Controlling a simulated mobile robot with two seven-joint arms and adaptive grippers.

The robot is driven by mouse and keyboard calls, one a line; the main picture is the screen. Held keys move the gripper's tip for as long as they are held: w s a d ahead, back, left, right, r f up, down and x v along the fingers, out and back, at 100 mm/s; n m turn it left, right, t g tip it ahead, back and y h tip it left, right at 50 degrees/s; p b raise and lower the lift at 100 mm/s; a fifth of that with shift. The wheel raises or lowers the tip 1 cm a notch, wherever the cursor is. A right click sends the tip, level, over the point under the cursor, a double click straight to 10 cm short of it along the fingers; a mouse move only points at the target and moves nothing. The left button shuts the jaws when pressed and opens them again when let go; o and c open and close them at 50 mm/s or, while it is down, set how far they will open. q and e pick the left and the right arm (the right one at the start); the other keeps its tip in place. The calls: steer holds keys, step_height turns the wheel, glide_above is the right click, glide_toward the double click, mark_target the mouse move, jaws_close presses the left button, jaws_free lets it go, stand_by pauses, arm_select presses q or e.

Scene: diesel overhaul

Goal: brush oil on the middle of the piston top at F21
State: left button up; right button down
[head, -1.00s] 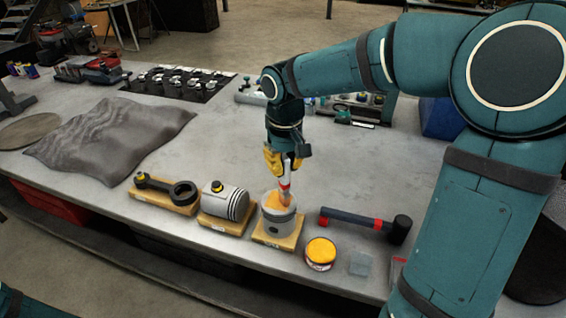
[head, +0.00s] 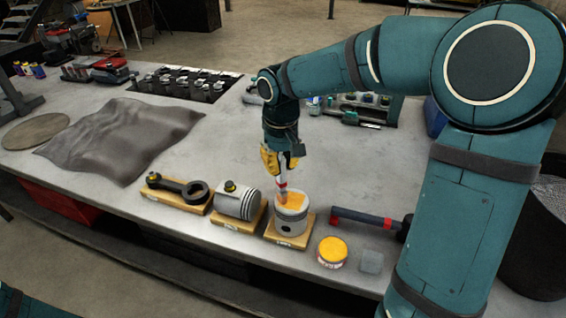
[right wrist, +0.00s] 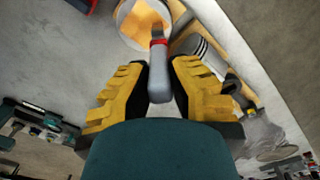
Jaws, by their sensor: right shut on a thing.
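The upright piston (head: 291,223) stands on a wooden block, with an orange oil-coloured patch across much of its top. My right gripper (head: 281,171) is above it, shut on the brush (head: 283,184), which has a grey handle and a red band. The brush points down, its tip at the left part of the piston top; exact contact is hard to tell. In the right wrist view the brush handle (right wrist: 159,82) runs between the yellow fingers toward the piston top (right wrist: 128,22); the bristles blend into the orange. Labels on the blocks are not legible. My left gripper is out of view.
Left of the piston are a piston lying on its side (head: 237,202) and a connecting rod (head: 182,190), both on wooden blocks. An orange-topped tin (head: 332,252), a grey square (head: 371,261) and a hammer (head: 362,218) are to the right. A grey cloth (head: 120,139) lies at left.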

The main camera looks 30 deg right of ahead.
steer(key=shift+w+a, duration=0.2)
steer(key=shift+w, duration=0.15)
step_height(320, 180, up, 4)
steer(key=p, duration=0.2)
steer(key=shift+a+p, duration=0.1)
steer(key=shift+p, duration=0.3)
steer(key=shift+r+p, duration=0.3)
steer(key=shift+p, duration=0.05)
steer(key=shift+w+r+p, duration=0.15)
steer(key=shift+r+p, duration=0.45)
steer(key=shift+r, duration=0.1)
steer(key=shift+r+p, duration=0.9)
steer(key=shift+r, duration=0.2)
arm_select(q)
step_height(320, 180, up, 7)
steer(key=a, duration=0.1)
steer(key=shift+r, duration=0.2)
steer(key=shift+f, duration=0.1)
arm_select(e)
steer(key=shift+s+f, duration=0.1)
steer(key=shift+s, duration=0.1)
